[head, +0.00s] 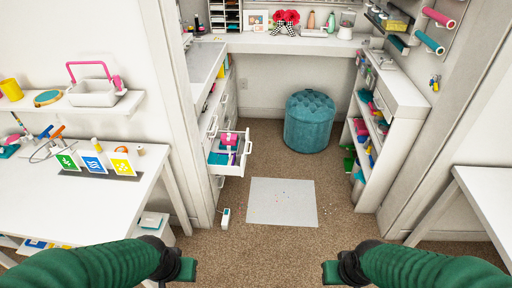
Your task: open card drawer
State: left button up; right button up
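A white drawer unit (207,118) stands on the left side of the closet, with several drawer fronts facing right. One drawer (229,165) in it is pulled out and holds pink, teal and dark items. The drawers above and below it look shut. I cannot tell which drawer is the card drawer. My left gripper (187,269) is at the bottom left of centre and my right gripper (332,272) at the bottom right of centre. Both are well in front of the drawers and touch nothing visible. Their finger gaps cannot be made out.
A white table (60,205) with three coloured cards (95,162) stands at the left, another table (490,200) at the right. A teal pouf (310,120) is at the back. A pale mat (282,202) and small white device (225,218) lie on the carpet. The middle floor is mostly clear.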

aim_at(238, 170)
jog(key=i+l+u, duration=0.2)
jog(key=l, duration=0.15)
jog(key=i+l+u, duration=0.2)
jog(key=l, duration=0.15)
jog(key=i+j, duration=0.25)
jog(key=i, duration=0.25)
jog(key=i+j, duration=0.2)
jog(key=i, duration=0.35)
jog(key=i+j, duration=0.25)
jog(key=i, duration=0.25)
